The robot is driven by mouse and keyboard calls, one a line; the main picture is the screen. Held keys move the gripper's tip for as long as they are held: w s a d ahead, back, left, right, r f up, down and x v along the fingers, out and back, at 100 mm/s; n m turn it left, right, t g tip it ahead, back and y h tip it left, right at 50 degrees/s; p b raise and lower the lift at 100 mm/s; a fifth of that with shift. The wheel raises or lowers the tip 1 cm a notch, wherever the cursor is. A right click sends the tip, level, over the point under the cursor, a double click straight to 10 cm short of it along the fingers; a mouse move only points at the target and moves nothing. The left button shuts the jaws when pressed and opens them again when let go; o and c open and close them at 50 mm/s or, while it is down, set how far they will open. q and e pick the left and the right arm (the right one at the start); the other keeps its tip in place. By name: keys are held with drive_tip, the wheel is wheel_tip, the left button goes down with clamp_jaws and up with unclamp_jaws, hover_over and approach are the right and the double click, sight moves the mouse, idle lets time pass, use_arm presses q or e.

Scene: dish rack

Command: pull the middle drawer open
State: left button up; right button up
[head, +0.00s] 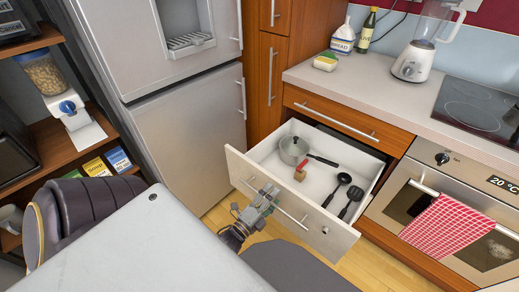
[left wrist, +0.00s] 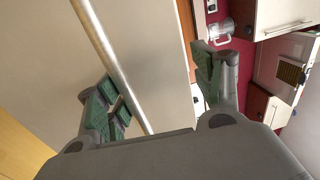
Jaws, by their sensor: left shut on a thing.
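The middle drawer (head: 237,166) stands pulled out from the counter, below a shut top drawer (head: 340,122). Its white inside is visible. My left gripper (head: 266,197) is at the bar handle (head: 291,217) on the drawer's front, shut on it. In the left wrist view the handle (left wrist: 107,47) runs as a pale bar between the green-padded fingers of the gripper (left wrist: 155,92), closer to the left finger. The drawer holds a metal pot (head: 293,150), a small brown and red thing (head: 300,172) and black utensils (head: 343,180). My right gripper is not in view.
The oven (head: 410,200) with a red checked towel (head: 447,225) is right of the drawer. A grey fridge (head: 190,120) stands left. Wooden floor (head: 370,265) shows between.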

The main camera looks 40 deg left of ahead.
use_arm(q)
drive_tip(key=shift+s+r, duration=0.3)
drive_tip(key=shift+r, duration=0.05)
drive_tip(key=shift+c, duration=0.5)
drive_tip(key=shift+s+a+f+p, duration=0.1)
drive_tip(key=shift+s+f+p, duration=0.05)
drive_tip(key=shift+s, duration=0.5)
drive_tip(key=shift+s+f+p, duration=0.1)
drive_tip(key=shift+s+p, duration=0.05)
drive_tip(key=shift+s, duration=0.5)
drive_tip(key=shift+c, duration=0.4)
drive_tip(key=shift+s+r, duration=0.1)
drive_tip(key=shift+s, duration=0.5)
drive_tip(key=shift+c, duration=0.7)
drive_tip(key=shift+s+f, duration=0.25)
drive_tip(key=shift+s, duration=0.3)
drive_tip(key=shift+s+f, duration=0.25)
drive_tip(key=shift+s, duration=0.25)
drive_tip(key=shift+p, duration=0.35)
